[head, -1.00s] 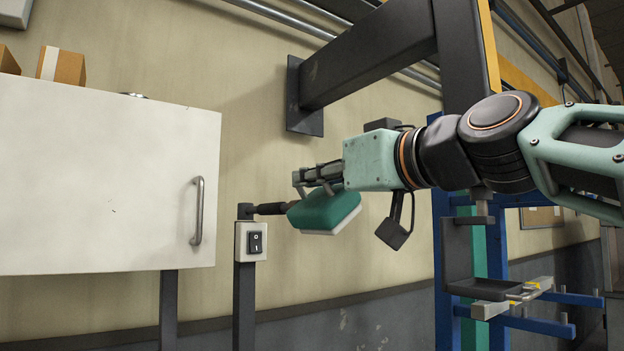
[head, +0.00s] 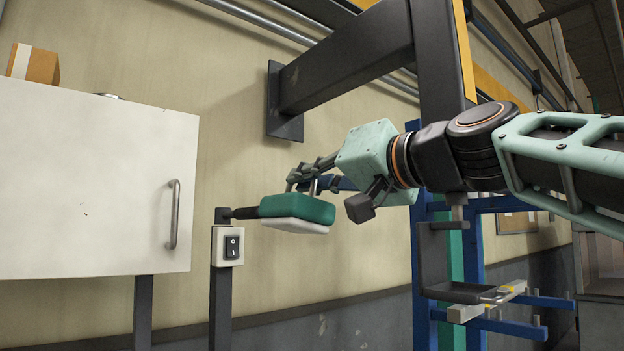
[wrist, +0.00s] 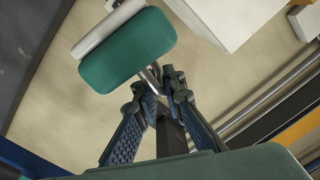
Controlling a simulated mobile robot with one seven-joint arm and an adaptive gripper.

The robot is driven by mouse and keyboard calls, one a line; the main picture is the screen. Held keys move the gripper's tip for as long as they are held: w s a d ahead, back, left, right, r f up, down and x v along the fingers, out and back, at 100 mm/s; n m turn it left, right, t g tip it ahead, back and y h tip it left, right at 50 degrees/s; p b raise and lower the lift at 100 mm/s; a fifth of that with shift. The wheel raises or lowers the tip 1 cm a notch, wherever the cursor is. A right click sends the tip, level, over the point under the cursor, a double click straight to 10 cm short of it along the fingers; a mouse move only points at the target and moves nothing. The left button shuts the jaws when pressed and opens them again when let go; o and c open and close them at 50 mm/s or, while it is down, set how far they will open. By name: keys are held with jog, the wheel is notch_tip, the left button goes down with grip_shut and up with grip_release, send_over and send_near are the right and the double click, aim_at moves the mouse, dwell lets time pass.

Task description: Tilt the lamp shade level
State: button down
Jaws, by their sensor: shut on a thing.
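The lamp shade (head: 298,208) is a green block with a white underside, on a dark arm at the top of a post. In the head view it looks close to level, its right end a touch lower. My gripper (head: 304,183) is above the shade, shut on a thin metal handle that stands up from it. The wrist view shows the green shade (wrist: 127,50) and my gripper's fingertips (wrist: 160,84) closed around the bent metal handle (wrist: 150,80). The exact contact is partly hidden by the fingers.
A rocker switch (head: 232,244) sits on the lamp's post, below the shade. A white cabinet (head: 80,180) with a handle stands close on the left. A dark beam (head: 345,70) juts from the wall above my gripper. A blue rack (head: 475,250) stands to the right.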

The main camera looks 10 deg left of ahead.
dwell(0.6)
jog(key=c, duration=2.1)
grip_release()
jog(key=shift+s+a, duration=0.1)
jog(key=shift+s+d+r, duration=0.1)
jog(key=shift+s+d, duration=0.15)
jog(key=shift+d, duration=0.25)
jog(key=v, duration=1.1)
jog(key=shift+s+a, duration=0.1)
